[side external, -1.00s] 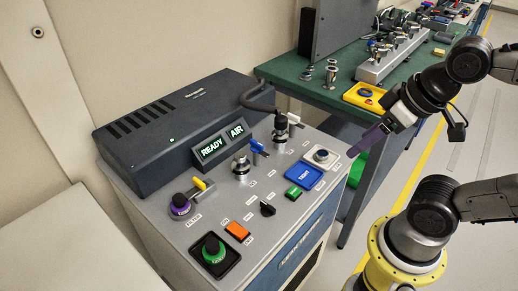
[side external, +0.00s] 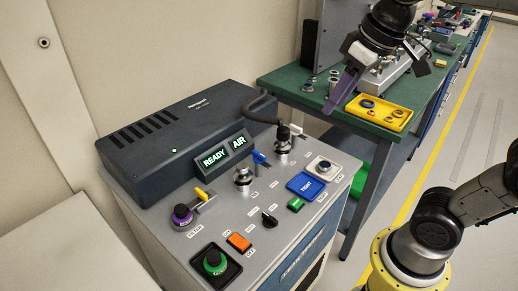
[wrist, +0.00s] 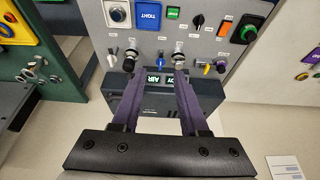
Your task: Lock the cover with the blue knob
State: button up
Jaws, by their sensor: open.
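A blue lever-shaped knob (side external: 259,157) stands on the grey console top beside a silver round fitting (side external: 243,173); the blue knob also shows in the wrist view (wrist: 160,62), between my fingertips in the picture. I cannot tell which part is the cover. My gripper (side external: 345,95) has long purple fingers. It is open and empty, above the green bench side of the console in the side view, apart from the blue knob. In the wrist view my gripper (wrist: 156,62) points towards the console, its fingers spread. Its contact with anything is not visible.
The console also bears a fitting with a white lever (side external: 283,140), a purple knob (side external: 182,214), a green knob (side external: 214,260), an orange button (side external: 239,242) and a blue TIGHT panel (side external: 306,185). A yellow tray (side external: 402,124) lies on the green bench (side external: 278,82). A dark box backs the console.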

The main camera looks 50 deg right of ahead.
jog(key=w+g, duration=0.1)
jog(key=w, duration=0.5)
jog(key=g, duration=0.3)
send_over(259, 153)
notch_tip(259, 153, down, 8)
notch_tip(259, 153, down, 14)
jog(key=shift+r, duration=0.1)
grip_shut()
